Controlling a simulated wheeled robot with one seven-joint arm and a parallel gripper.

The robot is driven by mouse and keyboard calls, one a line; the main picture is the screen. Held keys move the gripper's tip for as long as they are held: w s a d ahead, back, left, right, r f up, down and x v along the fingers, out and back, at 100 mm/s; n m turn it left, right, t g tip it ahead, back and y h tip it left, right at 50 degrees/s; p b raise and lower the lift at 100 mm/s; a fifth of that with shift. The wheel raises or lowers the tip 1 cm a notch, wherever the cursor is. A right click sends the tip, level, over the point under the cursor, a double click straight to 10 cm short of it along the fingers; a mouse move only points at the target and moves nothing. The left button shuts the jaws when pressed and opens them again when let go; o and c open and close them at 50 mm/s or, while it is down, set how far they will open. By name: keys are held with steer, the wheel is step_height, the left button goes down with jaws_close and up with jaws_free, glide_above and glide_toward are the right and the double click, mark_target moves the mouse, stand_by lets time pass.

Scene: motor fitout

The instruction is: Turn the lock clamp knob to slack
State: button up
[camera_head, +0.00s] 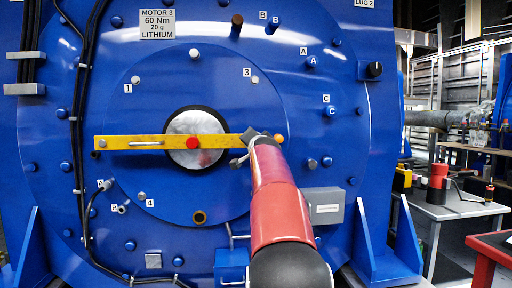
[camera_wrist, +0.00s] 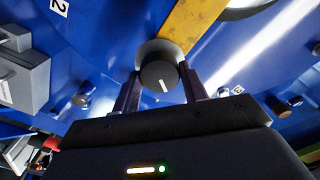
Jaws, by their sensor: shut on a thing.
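The yellow bar (camera_head: 115,142) lies level across the round silver hub on the blue motor face, with a red button (camera_head: 192,143) at its middle. In the wrist view a dark round knob (camera_wrist: 158,75) with a short white mark sits at the end of the yellow bar (camera_wrist: 195,22). The mark runs from the knob's middle toward the lower edge. My gripper (camera_wrist: 160,84) is shut on this knob, one finger on each side. In the head view my gripper (camera_head: 257,138) is at the bar's right end and hides the knob. No lettering around the knob is readable.
Another black knob (camera_head: 375,69) is at the motor's upper right. Bolts stick out around the bar. A grey box (camera_head: 324,208) is right of my arm, and black cables (camera_head: 76,120) run down the left. A grey table (camera_head: 455,207) stands at the right.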

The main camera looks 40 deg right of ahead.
steer(key=n+b, duration=0.1)
steer(key=n, duration=0.5)
steer(key=shift+f+n, duration=0.1)
steer(key=shift+n, duration=0.3)
stand_by(0.3)
steer(key=o, duration=1)
steer(key=shift+c, duration=0.2)
steer(key=shift+o, duration=0.2)
steer(key=shift+a+b, duration=0.1)
steer(key=shift+b, duration=0.2)
steer(key=b+v, duration=0.2)
steer(key=v, duration=0.5)
steer(key=shift+s, duration=0.35)
steer(key=shift+a, duration=0.2)
